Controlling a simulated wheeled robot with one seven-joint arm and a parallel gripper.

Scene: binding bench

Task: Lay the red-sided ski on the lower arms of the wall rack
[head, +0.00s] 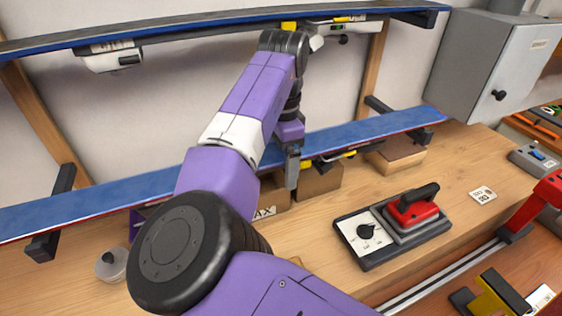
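The red-sided ski (360,134), with a blue face and a thin red edge, spans the picture at the lower level of the wall rack (370,75). It lies across the rack's lower left arm (43,246) and lower right arm (420,134), and appears to rest on both. My gripper (292,168) is at the middle of this ski, with a dark finger in front of it. The other finger is hidden, so I cannot tell whether the gripper is open, shut or holding the ski. My arm hides part of the ski left of the gripper.
Another blue ski (200,24) lies on the upper arms, with bindings hanging below. Cardboard boxes (318,181) stand under the lower ski. A waxing iron (412,208) sits on the bench (300,235). A grey cabinet (490,65) is close to the skis' right ends.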

